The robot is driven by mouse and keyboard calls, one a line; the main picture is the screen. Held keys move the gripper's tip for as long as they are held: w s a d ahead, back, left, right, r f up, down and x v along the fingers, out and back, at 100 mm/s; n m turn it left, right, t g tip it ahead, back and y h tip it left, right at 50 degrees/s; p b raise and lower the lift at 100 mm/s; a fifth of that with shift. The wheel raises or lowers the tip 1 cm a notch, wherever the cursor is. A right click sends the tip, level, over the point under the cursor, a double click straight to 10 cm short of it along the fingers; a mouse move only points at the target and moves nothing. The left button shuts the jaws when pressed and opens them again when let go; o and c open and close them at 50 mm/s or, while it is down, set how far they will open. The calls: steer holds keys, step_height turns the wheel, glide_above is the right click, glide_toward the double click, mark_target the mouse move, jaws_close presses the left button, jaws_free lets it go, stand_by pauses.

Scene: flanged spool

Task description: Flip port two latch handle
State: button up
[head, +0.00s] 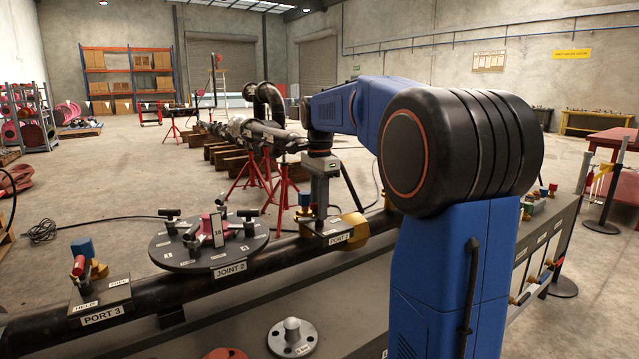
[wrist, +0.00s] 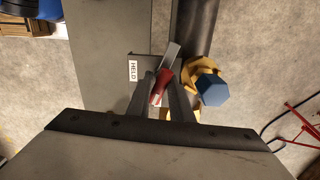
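The port two latch handle (wrist: 162,84) has a red grip on a flat grey lever and shows in the wrist view. It lies tilted, with its red grip between the two fingers of my gripper (wrist: 162,88). The fingers look spread, with a gap beside the grip. A HELD label (wrist: 133,70) is left of the lever. A blue hex cap (wrist: 212,90) on a brass fitting is to the right. In the head view my gripper (head: 321,212) points down over the PORT 2 block (head: 340,238) and hides the handle.
The PORT 3 block (head: 100,302), with its red handle (head: 79,265) and blue cap, is on the black pipe at left. The round JOINT 2 flange (head: 190,262) with several clamps lies between the ports. A grey flanged piece (head: 292,338) is on the bench in front.

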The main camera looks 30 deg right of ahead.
steer(key=n, duration=0.5)
steer(key=shift+m, duration=1.2)
step_height(320, 180, up, 7)
steer(key=shift+o, duration=0.3)
